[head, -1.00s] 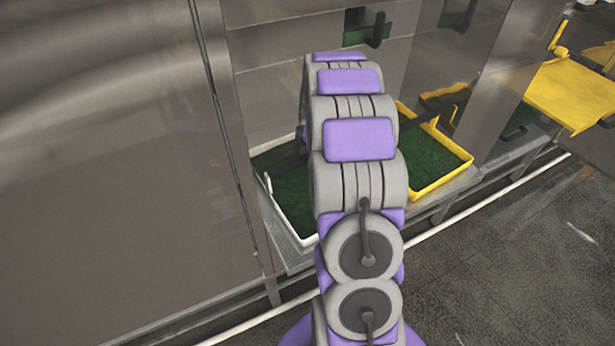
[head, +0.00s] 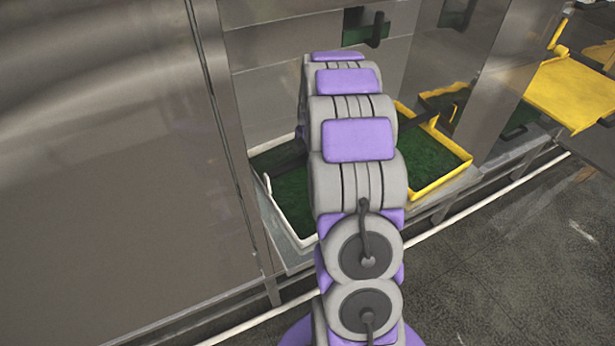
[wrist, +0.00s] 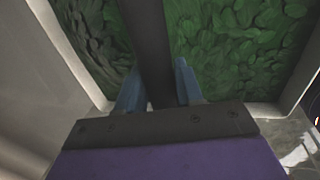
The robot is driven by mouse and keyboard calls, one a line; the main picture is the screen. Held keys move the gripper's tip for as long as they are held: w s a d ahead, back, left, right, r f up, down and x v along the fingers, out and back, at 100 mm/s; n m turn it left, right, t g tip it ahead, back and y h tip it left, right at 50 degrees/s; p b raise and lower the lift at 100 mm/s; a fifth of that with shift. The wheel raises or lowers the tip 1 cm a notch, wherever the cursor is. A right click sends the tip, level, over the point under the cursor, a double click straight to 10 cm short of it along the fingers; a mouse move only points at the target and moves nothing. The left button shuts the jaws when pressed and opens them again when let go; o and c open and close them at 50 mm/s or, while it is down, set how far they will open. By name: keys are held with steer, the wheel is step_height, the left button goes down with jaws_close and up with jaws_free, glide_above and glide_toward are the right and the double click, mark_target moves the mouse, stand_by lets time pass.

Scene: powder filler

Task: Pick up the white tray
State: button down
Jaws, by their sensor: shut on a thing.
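The white tray (head: 286,222) lies on a metal ledge and holds green leafy material. My arm hides its right part in the head view. In the wrist view, its pale rim (wrist: 300,78) runs along both sides of the green contents. My gripper is hidden behind my arm in the head view.
A yellow tray (head: 441,183) with green contents sits right of the white tray on the same ledge. Tall metal panels (head: 110,170) stand at left and behind. A white rail (head: 470,211) runs along the front. Grey floor (head: 530,270) is open at lower right.

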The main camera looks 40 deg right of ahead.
steer(key=shift+s+a+f, duration=0.15)
steer(key=shift+a, duration=0.1)
steer(key=r, duration=0.2)
steer(key=r+p, duration=0.1)
steer(key=r, duration=0.1)
steer(key=shift+w+d, duration=0.1)
steer(key=shift+w, duration=0.1)
steer(key=s+r+p, duration=0.1)
steer(key=s+p, duration=0.1)
steer(key=s, duration=1.4)
step_height(320, 180, up, 9)
steer(key=p, duration=0.2)
steer(key=shift+p, duration=0.4)
steer(key=shift+d+r, duration=0.1)
